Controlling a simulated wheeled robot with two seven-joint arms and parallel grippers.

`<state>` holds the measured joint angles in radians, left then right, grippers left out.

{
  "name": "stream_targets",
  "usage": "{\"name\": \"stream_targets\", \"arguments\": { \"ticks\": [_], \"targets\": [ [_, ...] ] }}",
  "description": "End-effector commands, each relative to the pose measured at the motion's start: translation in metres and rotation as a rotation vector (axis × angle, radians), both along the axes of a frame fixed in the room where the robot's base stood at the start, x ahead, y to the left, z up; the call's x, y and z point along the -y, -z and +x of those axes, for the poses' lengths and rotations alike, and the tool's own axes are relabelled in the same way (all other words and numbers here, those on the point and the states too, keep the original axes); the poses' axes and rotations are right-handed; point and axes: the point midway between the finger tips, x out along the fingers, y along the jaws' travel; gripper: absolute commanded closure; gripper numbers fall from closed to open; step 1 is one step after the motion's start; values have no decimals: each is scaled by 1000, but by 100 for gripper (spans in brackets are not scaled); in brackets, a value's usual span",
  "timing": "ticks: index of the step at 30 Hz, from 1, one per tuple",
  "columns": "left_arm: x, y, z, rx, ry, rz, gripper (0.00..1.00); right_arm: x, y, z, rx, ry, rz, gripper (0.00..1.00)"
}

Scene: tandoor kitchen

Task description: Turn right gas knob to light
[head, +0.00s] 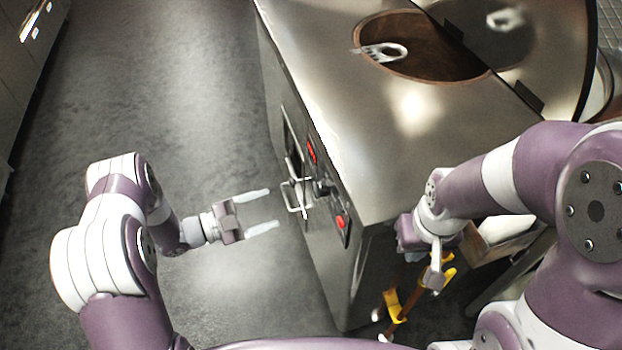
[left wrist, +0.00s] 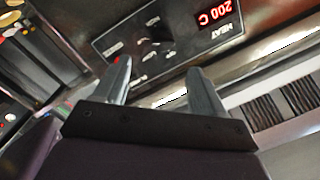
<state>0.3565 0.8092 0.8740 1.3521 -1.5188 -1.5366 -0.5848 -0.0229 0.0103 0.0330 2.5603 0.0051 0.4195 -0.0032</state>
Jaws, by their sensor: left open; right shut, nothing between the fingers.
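The steel tandoor cabinet (head: 400,130) has a control panel on its left-facing front. A dark knob (head: 323,187) sticks out there, between two red displays. In the left wrist view, a dark knob (left wrist: 158,33) sits on a black panel (left wrist: 185,50) beside a red "200 C" display (left wrist: 214,18). I cannot tell which gas knob this is. My left gripper (head: 272,207) is open and empty, a short way left of the panel, fingers pointing at it. Its fingers (left wrist: 158,72) also show below the knob, apart from it. My right gripper (head: 434,284) is shut and empty near the cabinet's right side.
A metal handle (head: 297,197) juts from the cabinet front close to my left fingertips. The round oven opening (head: 430,50) has a metal tool (head: 382,52) at its rim. Yellow-ended tools (head: 396,306) stand below my right gripper. The grey floor (head: 190,100) at left is clear.

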Motion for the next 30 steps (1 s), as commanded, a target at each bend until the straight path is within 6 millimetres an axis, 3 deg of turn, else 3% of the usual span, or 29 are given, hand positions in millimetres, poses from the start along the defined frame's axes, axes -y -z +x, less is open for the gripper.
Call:
{"name": "stream_targets", "arguments": {
  "ticks": [5,12,16,21,30],
  "targets": [
    [19,-7,7,40,9,-17,30,0,-1,0,0,0,0,100],
    [77,-7,32,39,8,-16,30,0,-2,0,0,0,0,100],
    [99,-6,42,38,6,-16,30,0,-2,0,0,0,0,100],
    [114,-6,49,36,2,-15,30,0,-2,0,0,0,0,100],
    [117,-6,51,36,1,-15,30,0,-2,0,0,0,0,100]
  ]
}}
